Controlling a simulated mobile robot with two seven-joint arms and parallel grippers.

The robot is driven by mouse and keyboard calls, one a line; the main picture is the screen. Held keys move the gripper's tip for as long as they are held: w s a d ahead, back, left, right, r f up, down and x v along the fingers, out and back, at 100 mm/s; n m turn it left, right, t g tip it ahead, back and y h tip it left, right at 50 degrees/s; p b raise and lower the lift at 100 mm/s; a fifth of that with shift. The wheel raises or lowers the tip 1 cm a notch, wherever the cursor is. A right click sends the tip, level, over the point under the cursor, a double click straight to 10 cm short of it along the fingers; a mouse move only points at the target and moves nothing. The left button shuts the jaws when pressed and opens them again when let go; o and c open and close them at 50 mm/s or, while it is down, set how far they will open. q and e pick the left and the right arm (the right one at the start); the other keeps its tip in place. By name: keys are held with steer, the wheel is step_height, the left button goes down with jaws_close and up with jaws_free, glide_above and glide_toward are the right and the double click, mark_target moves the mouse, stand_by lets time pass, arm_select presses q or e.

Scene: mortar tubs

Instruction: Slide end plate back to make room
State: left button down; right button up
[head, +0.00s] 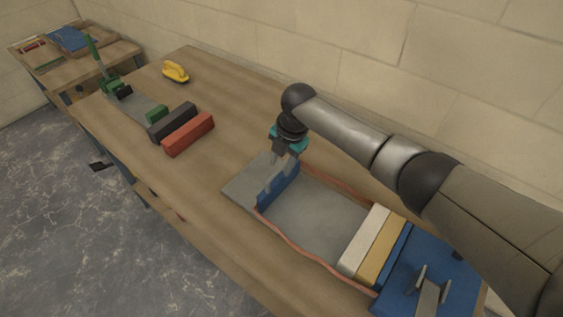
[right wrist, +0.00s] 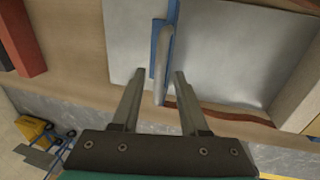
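The blue end plate (head: 279,186) stands upright across the left part of a grey metal bed (head: 315,218). In the right wrist view the end plate (right wrist: 159,40) is seen from above, with a rounded metal handle (right wrist: 166,60) along it. My right gripper (head: 277,162) is above and at the end plate, pointing down. In the wrist view its fingers (right wrist: 158,82) are apart, one on each side of the handle, with gaps showing. Whether either finger touches is unclear. My left gripper is not in view.
A white block (head: 363,241) and a tan block (head: 380,246) stand at the bed's right end, beside a blue fixed part (head: 455,283). Red-brown strips (head: 292,243) run along the bed. Red (head: 188,134) and dark (head: 172,121) blocks lie left. Bare bed lies between plate and white block.

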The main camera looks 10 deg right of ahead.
steer(key=shift+s+d+r, duration=0.1)
steer(key=shift+r, duration=0.4)
step_height(320, 180, up, 14)
steer(key=s+d+p, duration=0.2)
steer(key=shift+s+f, duration=0.1)
steer(key=shift+f, duration=0.05)
stand_by(0.4)
